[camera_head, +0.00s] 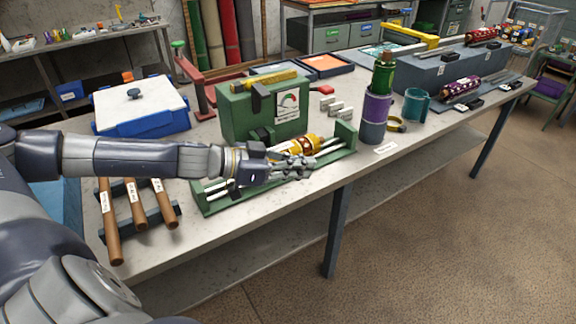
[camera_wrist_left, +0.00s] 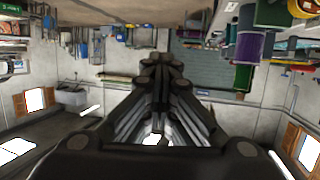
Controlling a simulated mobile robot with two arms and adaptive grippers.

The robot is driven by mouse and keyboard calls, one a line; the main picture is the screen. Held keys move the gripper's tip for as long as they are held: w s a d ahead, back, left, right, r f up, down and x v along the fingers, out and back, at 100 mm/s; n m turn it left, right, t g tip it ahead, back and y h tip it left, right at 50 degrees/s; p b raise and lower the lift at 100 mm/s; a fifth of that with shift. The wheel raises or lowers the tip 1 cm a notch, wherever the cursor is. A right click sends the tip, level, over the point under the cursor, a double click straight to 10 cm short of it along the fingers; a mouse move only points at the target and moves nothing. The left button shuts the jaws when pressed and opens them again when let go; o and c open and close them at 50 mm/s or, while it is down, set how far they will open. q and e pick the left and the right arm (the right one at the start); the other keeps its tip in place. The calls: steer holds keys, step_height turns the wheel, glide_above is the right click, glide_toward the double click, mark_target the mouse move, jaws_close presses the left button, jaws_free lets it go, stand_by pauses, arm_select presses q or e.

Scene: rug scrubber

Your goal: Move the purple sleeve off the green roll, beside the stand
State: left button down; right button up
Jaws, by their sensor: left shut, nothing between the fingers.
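The green roll (camera_head: 381,78) stands upright, its top showing above the purple sleeve (camera_head: 376,107). The sleeve is around it, resting above a grey-blue stand (camera_head: 373,132) near the front edge of the bench. In the left wrist view, which is upside down, the purple sleeve (camera_wrist_left: 249,46) and green roll (camera_wrist_left: 243,78) show at upper right. My left gripper (camera_head: 309,168) is shut and empty, left of the stand and apart from the sleeve, in front of a green machine. Its closed fingers (camera_wrist_left: 160,62) fill the middle of the wrist view. My right gripper is not in view.
The green machine (camera_head: 262,112) with a yellow-orange roller (camera_head: 304,146) is close to my gripper. Bare bench top (camera_head: 440,122) shows right of the stand.

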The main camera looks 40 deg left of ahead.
arm_select(q)
steer(key=a, duration=0.1)
steer(key=s+a, duration=0.1)
steer(key=shift+a+f+n+y, duration=0.2)
steer(key=shift+a+n+y, duration=0.1)
steer(key=shift+y, duration=0.1)
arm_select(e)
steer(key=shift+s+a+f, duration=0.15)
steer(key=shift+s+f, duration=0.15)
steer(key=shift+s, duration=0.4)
arm_select(q)
steer(key=shift+s, duration=0.1)
